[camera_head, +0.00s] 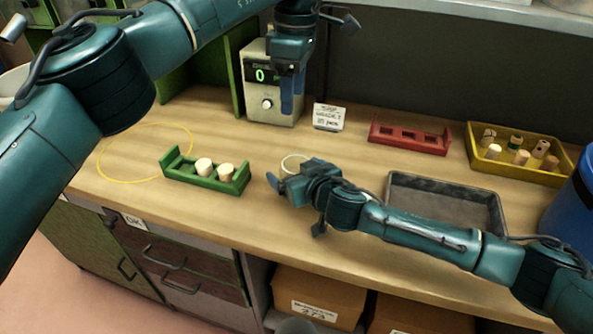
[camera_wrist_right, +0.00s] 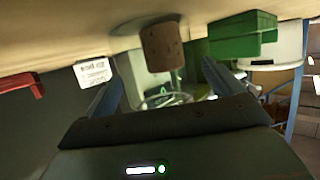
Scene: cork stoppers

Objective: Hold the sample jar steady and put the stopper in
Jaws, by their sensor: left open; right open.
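My right gripper (camera_head: 285,186) is open, low over the table. A pale ring (camera_head: 293,163) lies just behind it; I cannot tell whether it is a rim or a table mark. The right wrist view is upside down. In it a speckled brown cylinder (camera_wrist_right: 162,47) stands on the table beyond my open fingers, with clear glassy outlines (camera_wrist_right: 165,97) near it, seemingly the sample jar. I cannot tell whether the cylinder is inside the glass. Two pale stoppers (camera_head: 204,166) (camera_head: 225,172) sit in the green rack (camera_head: 177,177). My left gripper (camera_head: 291,103) is open and empty, higher up.
A display device (camera_head: 257,82) and white card (camera_head: 329,117) stand at the back. A red rack (camera_head: 408,141) is empty. A yellow tray (camera_head: 481,160) holds several stoppers. A grey tray (camera_head: 440,187) lies behind my right arm. A yellow loop (camera_head: 101,158) lies at the left.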

